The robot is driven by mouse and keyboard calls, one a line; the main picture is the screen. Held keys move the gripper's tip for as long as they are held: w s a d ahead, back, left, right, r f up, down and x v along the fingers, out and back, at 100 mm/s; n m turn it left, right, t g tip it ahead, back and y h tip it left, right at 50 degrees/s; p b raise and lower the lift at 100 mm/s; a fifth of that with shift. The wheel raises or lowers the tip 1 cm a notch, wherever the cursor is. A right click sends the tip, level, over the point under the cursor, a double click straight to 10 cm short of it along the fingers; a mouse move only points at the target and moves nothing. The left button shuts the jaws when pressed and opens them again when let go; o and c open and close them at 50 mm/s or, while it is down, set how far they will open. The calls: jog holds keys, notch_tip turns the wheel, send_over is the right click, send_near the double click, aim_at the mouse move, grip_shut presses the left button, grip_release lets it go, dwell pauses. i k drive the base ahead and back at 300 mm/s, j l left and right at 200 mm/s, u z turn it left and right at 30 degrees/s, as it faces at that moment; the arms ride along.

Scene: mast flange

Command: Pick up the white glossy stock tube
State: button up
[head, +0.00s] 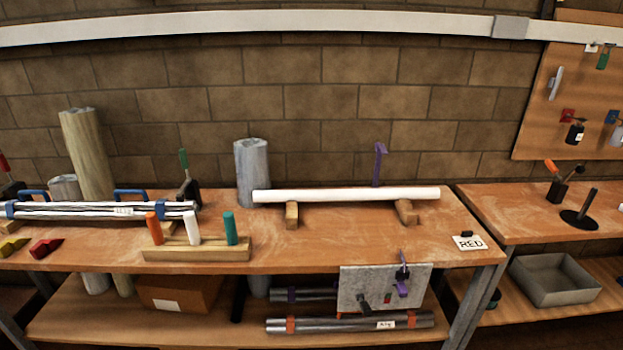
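The white glossy stock tube (345,195) lies level on the wooden workbench (330,243), resting across two small wooden blocks, the left block (292,215) and the right block (407,211). Its left end is beside a grey upright cylinder (251,172). A purple upright piece (379,164) stands behind the tube. My gripper is not in view.
A strapped bundle of tubes (95,210) lies at the bench's left. A wooden rack (196,250) holds orange, white and green pegs. The bench top in front of the tube is mostly clear.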

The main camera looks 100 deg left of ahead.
aim_at(271, 196)
jog(key=u, duration=2.5)
jog(key=l+u, duration=0.1)
jog(key=u, duration=0.25)
jog(key=i+l+u, duration=0.1)
jog(key=u, duration=0.25)
jog(key=l+u, duration=0.1)
jog(key=u, duration=0.2)
jog(key=l+u, duration=0.35)
jog(key=l, duration=0.35)
jog(key=l+u, duration=0.3)
jog(key=l, duration=0.45)
jog(key=l+u, duration=0.35)
jog(key=l, duration=0.35)
